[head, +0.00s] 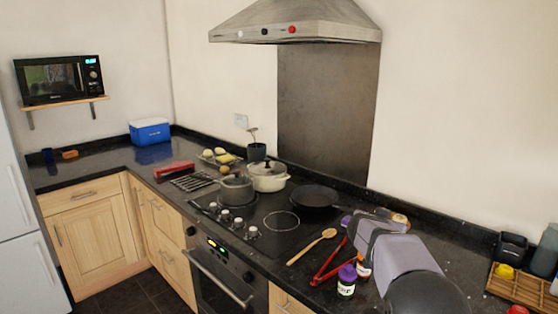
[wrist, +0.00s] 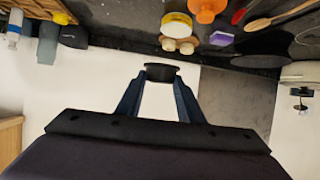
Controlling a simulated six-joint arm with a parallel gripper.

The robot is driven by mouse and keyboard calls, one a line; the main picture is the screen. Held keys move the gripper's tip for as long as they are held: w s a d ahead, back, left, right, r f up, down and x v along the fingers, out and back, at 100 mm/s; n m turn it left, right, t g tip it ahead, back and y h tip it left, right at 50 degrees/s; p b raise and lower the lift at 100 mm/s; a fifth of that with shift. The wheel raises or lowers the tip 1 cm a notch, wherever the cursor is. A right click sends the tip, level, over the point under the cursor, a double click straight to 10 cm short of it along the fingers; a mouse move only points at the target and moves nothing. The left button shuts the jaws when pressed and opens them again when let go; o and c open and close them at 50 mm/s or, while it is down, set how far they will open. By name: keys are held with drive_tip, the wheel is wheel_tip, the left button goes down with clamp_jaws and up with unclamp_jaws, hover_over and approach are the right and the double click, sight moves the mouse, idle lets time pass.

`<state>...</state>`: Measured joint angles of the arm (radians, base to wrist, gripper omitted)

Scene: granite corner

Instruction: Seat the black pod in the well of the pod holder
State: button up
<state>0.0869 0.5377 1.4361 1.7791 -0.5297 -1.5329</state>
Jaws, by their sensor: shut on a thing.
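My gripper (wrist: 160,78) is shut on the black pod (wrist: 161,70), a small dark round piece held between the two fingertips in the wrist view. The pod is in the air, with pale wall behind it. In the head view my arm reaches in from the lower right, and it hides the fingertips and the pod. A black box-like piece (head: 511,247) stands on the counter at the right, probably the pod holder. It seems to show as a dark shape (wrist: 74,37) at the upper left of the wrist view, apart from the pod. Its well cannot be made out.
A wooden crate (head: 522,292) with a yellow item (head: 504,271) stands in front of the black piece. A frying pan (head: 314,197) sits on the hob.

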drive_tip(key=s+a+f+n+t+y, duration=0.1)
drive_tip(key=a+f, duration=0.2)
drive_tip(key=a, duration=0.6)
drive_tip(key=s+a+f+n+y+b, duration=0.1)
drive_tip(key=s+a+f+n+y, duration=0.15)
drive_tip(key=a, duration=0.55)
drive_tip(key=s+a+f+n+t+y, duration=0.1)
drive_tip(key=a+f, duration=0.2)
drive_tip(key=a, duration=0.6)
drive_tip(key=s+d+f+m+g+h+p, duration=0.1)
drive_tip(key=s+d+f+m+g+h, duration=0.1)
drive_tip(key=s+f, duration=0.6)
drive_tip(key=s+d+f+m+g+h+p, duration=0.2)
drive_tip(key=s+f, duration=0.6)
drive_tip(key=s, duration=0.9)
drive_tip(key=d+m+h, duration=0.2)
drive_tip(key=d+m, duration=0.1)
drive_tip(key=d, duration=0.1)
drive_tip(key=shift+f+h, duration=0.3)
drive_tip(key=shift+h, duration=0.05)
drive_tip(key=shift+w, duration=0.1)
